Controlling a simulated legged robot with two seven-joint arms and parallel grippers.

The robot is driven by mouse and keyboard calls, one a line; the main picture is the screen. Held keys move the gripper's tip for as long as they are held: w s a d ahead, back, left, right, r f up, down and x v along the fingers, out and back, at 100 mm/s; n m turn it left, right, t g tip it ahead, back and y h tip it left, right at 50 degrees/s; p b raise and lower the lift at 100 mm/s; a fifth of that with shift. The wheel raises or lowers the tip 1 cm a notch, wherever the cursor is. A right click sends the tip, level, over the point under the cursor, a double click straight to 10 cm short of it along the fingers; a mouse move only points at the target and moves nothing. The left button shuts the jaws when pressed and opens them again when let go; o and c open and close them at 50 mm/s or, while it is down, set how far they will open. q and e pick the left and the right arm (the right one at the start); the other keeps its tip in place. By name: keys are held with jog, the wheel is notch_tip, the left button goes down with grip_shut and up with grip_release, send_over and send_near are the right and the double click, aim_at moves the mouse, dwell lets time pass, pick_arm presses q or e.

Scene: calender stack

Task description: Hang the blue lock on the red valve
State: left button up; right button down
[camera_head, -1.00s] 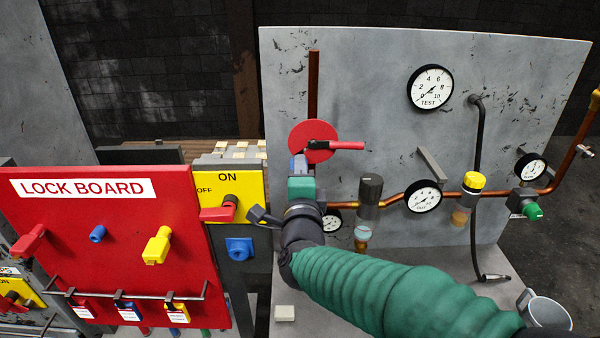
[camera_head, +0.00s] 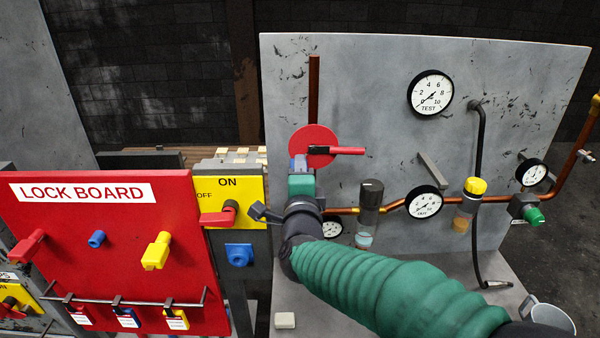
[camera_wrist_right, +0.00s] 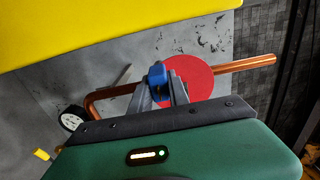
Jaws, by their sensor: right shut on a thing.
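The red valve (camera_head: 314,137) is a red disc with a red-ended handle (camera_head: 345,151) on a copper pipe. In the right wrist view, the red disc (camera_wrist_right: 191,78) lies behind my right gripper (camera_wrist_right: 160,84). The gripper is shut on the blue lock (camera_wrist_right: 156,75), held at its fingertips. In the head view my right gripper (camera_head: 299,164) is at the lower left of the red disc and overlaps its edge. I cannot tell whether the lock touches the valve. The lock's shackle is not clearly visible. My left gripper is out of view.
A red lock board (camera_head: 120,215) stands at the left with a blue peg, other pegs and several tags on a rail. A yellow ON/OFF switch panel (camera_head: 245,190) is beside it. Gauges (camera_head: 431,93), pipes and a yellow-topped fitting (camera_head: 475,186) occupy the grey panel.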

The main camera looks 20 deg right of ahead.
jog(key=shift+w, duration=0.2)
jog(key=c, duration=1.2)
grip_release()
jog(key=shift+w+d, duration=0.1)
jog(key=shift+o, duration=0.6)
jog(key=o, duration=0.3)
jog(key=shift+v, duration=1.25)
jog(key=v, duration=0.4)
jog(key=shift+s+b, duration=0.35)
jog(key=shift+b, duration=0.05)
